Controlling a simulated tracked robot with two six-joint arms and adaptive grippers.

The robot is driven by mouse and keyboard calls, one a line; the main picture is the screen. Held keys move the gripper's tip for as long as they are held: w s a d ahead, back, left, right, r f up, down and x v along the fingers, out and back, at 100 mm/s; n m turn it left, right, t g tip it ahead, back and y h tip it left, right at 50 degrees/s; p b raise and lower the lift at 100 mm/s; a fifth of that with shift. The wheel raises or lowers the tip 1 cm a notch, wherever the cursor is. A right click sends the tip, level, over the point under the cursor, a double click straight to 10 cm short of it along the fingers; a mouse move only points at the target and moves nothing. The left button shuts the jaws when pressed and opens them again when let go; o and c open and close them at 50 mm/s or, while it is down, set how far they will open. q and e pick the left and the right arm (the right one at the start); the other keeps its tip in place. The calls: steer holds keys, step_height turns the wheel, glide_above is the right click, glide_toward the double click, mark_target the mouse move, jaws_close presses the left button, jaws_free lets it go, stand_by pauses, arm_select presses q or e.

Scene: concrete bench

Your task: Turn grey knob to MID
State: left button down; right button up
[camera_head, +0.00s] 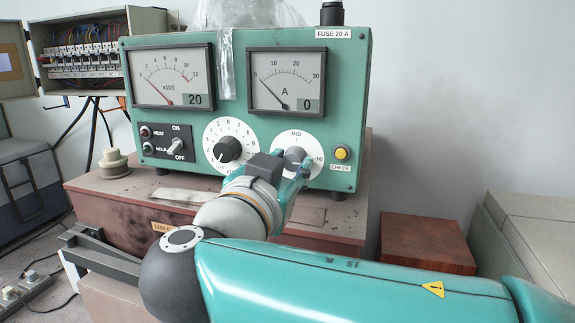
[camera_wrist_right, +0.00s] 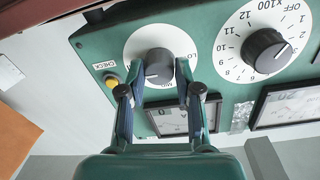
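The grey knob (camera_head: 294,156) sits on a white dial on the lower right of the green instrument panel. It also shows in the wrist view (camera_wrist_right: 158,65), which sees the panel upside down. MID is printed above the knob and HI to its right in the head view; LO shows in the wrist view. I cannot make out where the knob points. My right gripper (camera_wrist_right: 160,66) has one finger on each side of the knob, seemingly with small gaps; contact is unclear. In the head view the right gripper (camera_head: 285,168) partly covers the dial. My left gripper is not in view.
A black knob (camera_head: 227,149) on a numbered dial, a HEAT/HOLD switch block (camera_head: 167,142) and a yellow CHECK button (camera_head: 341,153) share the panel. Two meters (camera_head: 287,80) are above. The instrument stands on a brown box (camera_head: 110,215). A reddish block (camera_head: 425,240) stands right.

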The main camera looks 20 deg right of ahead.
jaws_close()
steer(key=shift+f+n+b, duration=0.2)
steer(key=shift+n+b, duration=1.2)
steer(key=shift+n, duration=0.2)
steer(key=n+b, duration=0.1)
steer(key=n, duration=0.2)
steer(key=shift+n, duration=0.4)
steer(key=n+b, duration=0.1)
steer(key=n, duration=0.1)
steer(key=shift+r+n, duration=0.1)
steer(key=shift+n, duration=0.3)
steer(key=n, duration=0.2)
steer(key=shift+n, duration=0.4)
steer(key=n, duration=0.5)
steer(key=shift+t+p, duration=0.3)
steer(key=shift+p, duration=0.1)
steer(key=shift+n, duration=0.5)
